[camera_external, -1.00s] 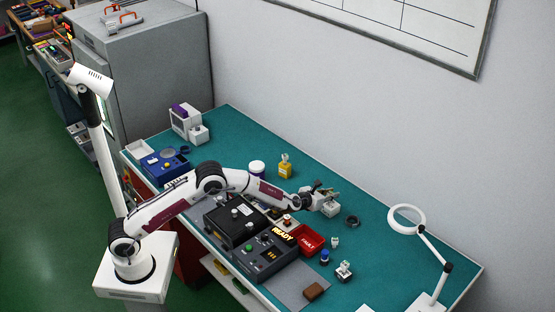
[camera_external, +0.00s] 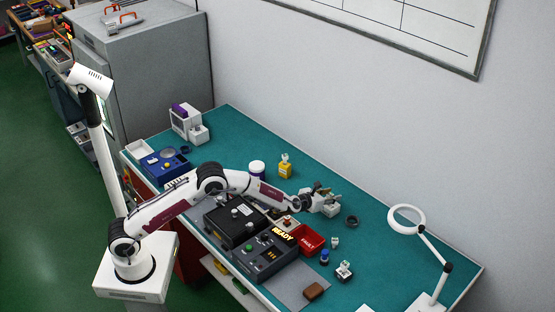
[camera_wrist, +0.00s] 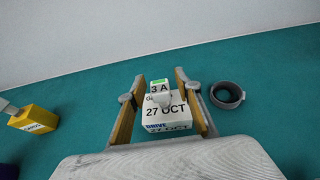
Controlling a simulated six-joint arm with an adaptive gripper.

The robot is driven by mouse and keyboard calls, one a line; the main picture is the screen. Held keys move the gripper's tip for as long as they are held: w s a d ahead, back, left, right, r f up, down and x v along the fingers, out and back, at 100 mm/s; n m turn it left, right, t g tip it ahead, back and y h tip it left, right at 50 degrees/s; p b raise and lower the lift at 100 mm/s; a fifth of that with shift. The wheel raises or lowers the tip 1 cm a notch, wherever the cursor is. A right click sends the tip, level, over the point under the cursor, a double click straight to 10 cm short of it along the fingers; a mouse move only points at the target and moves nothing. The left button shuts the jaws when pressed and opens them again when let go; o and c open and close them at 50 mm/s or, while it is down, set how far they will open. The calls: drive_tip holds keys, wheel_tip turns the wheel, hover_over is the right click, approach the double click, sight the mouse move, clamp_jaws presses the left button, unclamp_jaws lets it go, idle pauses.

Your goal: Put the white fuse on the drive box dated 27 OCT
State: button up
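The white drive box (camera_wrist: 166,125) marked 27 OCT and DRIVE stands ahead of me in the wrist view. It also shows at my arm's end in the external view (camera_external: 332,210). A small white fuse (camera_wrist: 160,87) marked 3 A is at the top of the box and seems to rest on it; the contact is hard to see. My gripper (camera_wrist: 156,82) is open, with a finger on each side of the fuse and a clear gap to each. In the external view my gripper (camera_external: 322,193) is just above the box.
A dark ring (camera_wrist: 227,95) lies to the right of the box. A yellow block (camera_wrist: 36,118) is to the left. A red tray (camera_external: 309,240), a READY console (camera_external: 264,254), a small blue-topped item (camera_external: 325,257) and a ring lamp (camera_external: 407,219) stand around the teal table.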

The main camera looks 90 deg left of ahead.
drive_tip(key=shift+r, duration=0.15)
drive_tip(key=shift+v, duration=0.75)
drive_tip(key=v, duration=1)
drive_tip(key=shift+s+d, duration=0.15)
drive_tip(key=shift+s, duration=0.05)
idle(0.3)
